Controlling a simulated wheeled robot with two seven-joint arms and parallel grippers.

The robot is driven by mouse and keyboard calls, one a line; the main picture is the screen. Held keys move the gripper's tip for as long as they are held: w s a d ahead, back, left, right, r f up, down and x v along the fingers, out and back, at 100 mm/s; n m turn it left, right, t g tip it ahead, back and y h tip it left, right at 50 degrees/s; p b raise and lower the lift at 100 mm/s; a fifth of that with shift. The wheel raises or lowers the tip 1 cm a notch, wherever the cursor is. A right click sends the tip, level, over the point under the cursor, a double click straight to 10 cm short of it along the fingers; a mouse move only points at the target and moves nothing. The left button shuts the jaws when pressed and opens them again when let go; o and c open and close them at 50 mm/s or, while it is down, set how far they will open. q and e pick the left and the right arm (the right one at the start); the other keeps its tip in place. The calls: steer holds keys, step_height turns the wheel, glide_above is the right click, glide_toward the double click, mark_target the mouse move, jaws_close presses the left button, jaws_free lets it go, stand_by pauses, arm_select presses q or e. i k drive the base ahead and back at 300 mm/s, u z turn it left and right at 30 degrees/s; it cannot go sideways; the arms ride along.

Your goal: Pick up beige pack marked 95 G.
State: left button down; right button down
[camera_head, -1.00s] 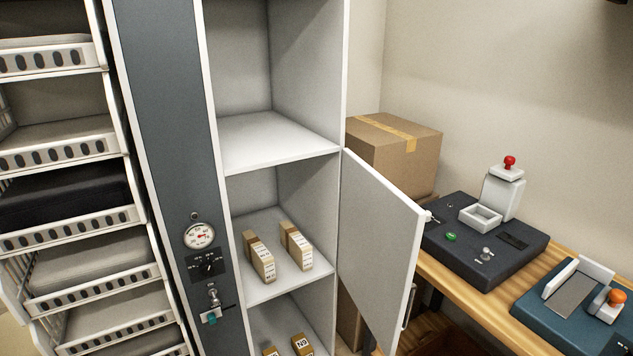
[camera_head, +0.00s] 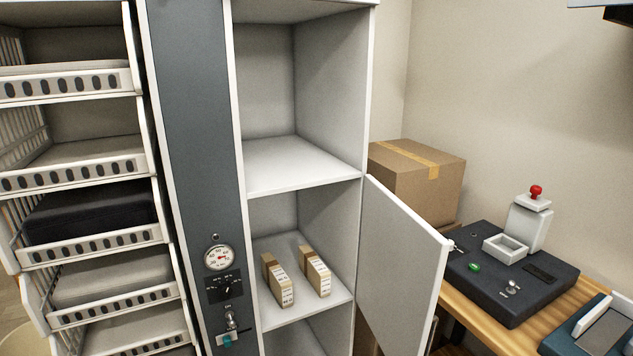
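Two narrow beige packs with white labels stand side by side on a white shelf (camera_head: 335,293) inside the tall cabinet. The left pack (camera_head: 278,281) and the right pack (camera_head: 315,272) are a small gap apart. Their label print is too small to read, so I cannot tell which is marked 95 G. Neither of my grippers is in view.
The cabinet door (camera_head: 402,262) hangs open to the right of the shelf. A grey panel with a gauge (camera_head: 218,257) and baskets (camera_head: 90,240) are to the left. A wooden bench (camera_head: 480,325) with a dark device (camera_head: 510,280) and a cardboard box (camera_head: 418,180) are to the right.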

mark_target(279, 283)
steer(key=u, duration=0.55)
steer(key=k, duration=0.65)
steer(key=u, duration=0.75)
steer(key=i, duration=0.75)
steer(key=z, duration=0.8)
steer(key=i, duration=0.5)
steer(key=z, duration=0.55)
